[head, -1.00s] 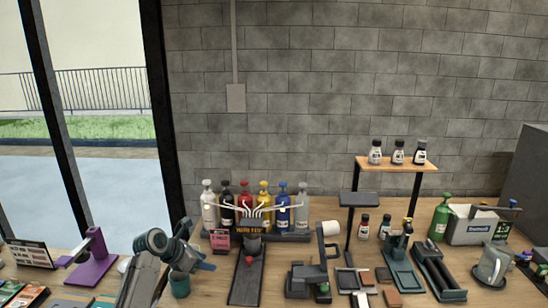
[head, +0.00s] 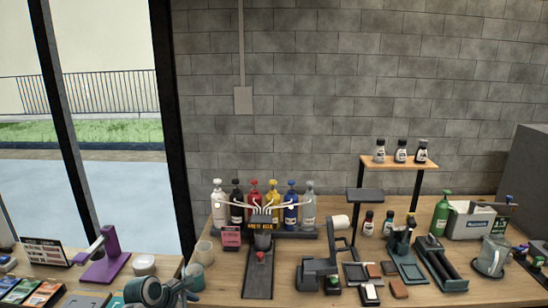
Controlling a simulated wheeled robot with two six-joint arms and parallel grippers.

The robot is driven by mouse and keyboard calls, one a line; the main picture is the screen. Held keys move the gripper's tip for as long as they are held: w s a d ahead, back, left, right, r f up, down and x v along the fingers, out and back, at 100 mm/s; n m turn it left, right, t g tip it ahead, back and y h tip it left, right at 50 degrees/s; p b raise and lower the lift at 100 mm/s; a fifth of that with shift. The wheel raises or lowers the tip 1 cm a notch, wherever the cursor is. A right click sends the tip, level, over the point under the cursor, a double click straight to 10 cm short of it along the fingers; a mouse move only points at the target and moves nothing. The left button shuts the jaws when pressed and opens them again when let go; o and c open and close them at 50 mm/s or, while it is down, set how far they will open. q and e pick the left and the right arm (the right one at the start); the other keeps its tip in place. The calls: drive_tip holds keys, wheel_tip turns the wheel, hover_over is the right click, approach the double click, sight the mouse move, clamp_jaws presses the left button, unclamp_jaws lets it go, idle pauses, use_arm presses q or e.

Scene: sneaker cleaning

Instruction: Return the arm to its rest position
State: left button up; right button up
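My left arm shows at the bottom left of the head view, low in front of the work table (head: 225,285). Its gripper (head: 188,287) is small and partly cut off by the lower edge, so I cannot tell whether its fingers are open or shut. I see nothing held in it. My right gripper is not in view.
A rack of several coloured bottles (head: 272,205) stands behind a dark dispenser (head: 258,272). A purple stand (head: 106,262) is at the left. A shelf (head: 398,162) holds 3 small bottles. A grey pitcher (head: 492,258) stands at the right.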

use_arm(q)
drive_tip(key=s+f+m+y, duration=0.2)
drive_tip(key=s+f+m, duration=0.4)
drive_tip(key=s, duration=0.6)
drive_tip(key=s+a+r+m+g+y, duration=0.1)
drive_tip(key=s+a+r+m+y, duration=0.1)
drive_tip(key=s+m, duration=0.9)
drive_tip(key=s+a+r+m+g+y, duration=0.15)
drive_tip(key=s+m, duration=0.35)
drive_tip(key=s, duration=1.2)
drive_tip(key=s+a+f, duration=0.1)
drive_tip(key=a+f, duration=0.2)
drive_tip(key=f, duration=3)
drive_tip(key=s+a+f+g+b, duration=0.1)
drive_tip(key=s+f, duration=1.7)
drive_tip(key=shift+a+n+g, duration=0.2)
drive_tip(key=shift+n+g, duration=0.15)
drive_tip(key=shift+n, duration=0.05)
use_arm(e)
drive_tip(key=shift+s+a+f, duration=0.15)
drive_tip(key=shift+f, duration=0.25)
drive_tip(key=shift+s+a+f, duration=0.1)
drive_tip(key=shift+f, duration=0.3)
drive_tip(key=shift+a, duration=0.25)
